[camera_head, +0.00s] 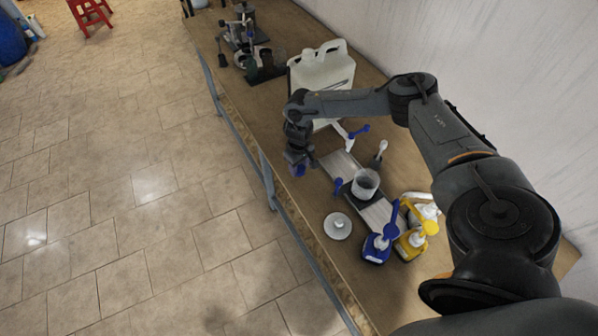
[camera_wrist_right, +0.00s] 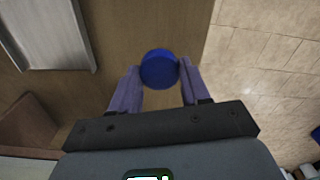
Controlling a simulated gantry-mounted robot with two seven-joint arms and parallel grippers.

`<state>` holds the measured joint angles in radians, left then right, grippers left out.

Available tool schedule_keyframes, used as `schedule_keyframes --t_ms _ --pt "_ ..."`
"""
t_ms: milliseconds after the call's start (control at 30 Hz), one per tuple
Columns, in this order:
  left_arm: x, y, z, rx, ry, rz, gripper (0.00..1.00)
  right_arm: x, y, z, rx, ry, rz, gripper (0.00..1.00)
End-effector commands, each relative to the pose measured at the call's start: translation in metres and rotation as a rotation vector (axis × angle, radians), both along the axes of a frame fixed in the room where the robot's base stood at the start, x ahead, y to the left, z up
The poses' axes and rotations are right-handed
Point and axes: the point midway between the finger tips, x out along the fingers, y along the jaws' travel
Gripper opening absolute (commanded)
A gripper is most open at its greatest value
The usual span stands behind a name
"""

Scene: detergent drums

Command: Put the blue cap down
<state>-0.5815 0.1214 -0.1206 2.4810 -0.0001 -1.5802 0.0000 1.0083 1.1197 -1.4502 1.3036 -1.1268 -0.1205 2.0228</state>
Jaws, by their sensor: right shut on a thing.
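The blue cap (camera_wrist_right: 159,69) is round and sits between the two fingertips of my right gripper (camera_wrist_right: 157,86) in the right wrist view. The gripper is shut on it. In the head view my right gripper (camera_head: 297,168) points down at the table's (camera_head: 312,205) front edge, left of the metal plate. A small bit of blue shows at its tips there. I cannot tell from these views how high the cap is above the table. My left gripper is not in view.
A white jug (camera_head: 322,75) stands behind my right gripper. The metal plate (camera_head: 341,165) carries a clear cup (camera_head: 365,183). Blue (camera_head: 376,248) and yellow (camera_head: 409,245) bottles and a round white lid (camera_head: 337,226) are nearer. The tiled floor (camera_head: 150,200) lies beyond the table edge.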

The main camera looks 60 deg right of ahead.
Motion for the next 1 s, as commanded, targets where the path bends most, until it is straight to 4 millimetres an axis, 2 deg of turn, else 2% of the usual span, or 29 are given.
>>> schedule_keyframes --t_ms 333,767,800,933,1000 --pt "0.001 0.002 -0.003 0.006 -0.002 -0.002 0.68 0.000 0.000 -0.035 -0.002 0.002 0.000 0.18" --pt "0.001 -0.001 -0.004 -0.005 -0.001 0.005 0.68 -0.001 0.000 -0.041 -0.001 0.001 0.001 0.18" --pt "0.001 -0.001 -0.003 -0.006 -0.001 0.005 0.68 0.000 0.000 -0.040 -0.001 0.000 0.001 0.51" --pt "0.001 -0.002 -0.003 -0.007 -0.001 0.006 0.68 0.000 0.000 -0.040 -0.001 0.000 0.001 0.70" --pt "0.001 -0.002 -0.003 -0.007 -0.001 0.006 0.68 0.000 0.000 -0.040 -0.001 0.000 0.001 0.71"
